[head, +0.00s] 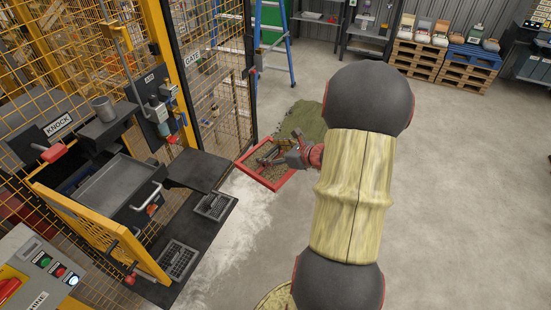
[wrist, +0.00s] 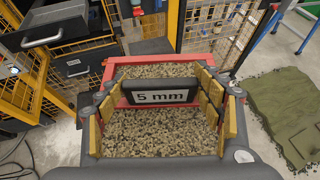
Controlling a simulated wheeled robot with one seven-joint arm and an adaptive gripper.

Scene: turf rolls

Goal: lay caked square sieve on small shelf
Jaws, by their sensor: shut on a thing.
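The square sieve (head: 248,174) has a red frame, and its mesh is caked with brown gravelly grit. In the wrist view the sieve (wrist: 190,58) fills the middle, with a dark tab marked "5 mm" across it. My gripper (head: 285,153) is shut on the sieve and holds it out over the floor. Its yellow-padded fingers show on both sides of the tab in the wrist view (wrist: 163,100). A small dark flat shelf (head: 200,170) juts out below the AIR panel, left of the sieve, and is bare. The sieve is apart from it.
Left of the shelf stand the KNOCK station with a grey tray (head: 115,185) and a yellow frame. A lower black ledge (head: 200,228) carries two grated pads. A mesh gate (head: 222,90) stands behind. A green turf heap (wrist: 285,115) lies on the floor at right.

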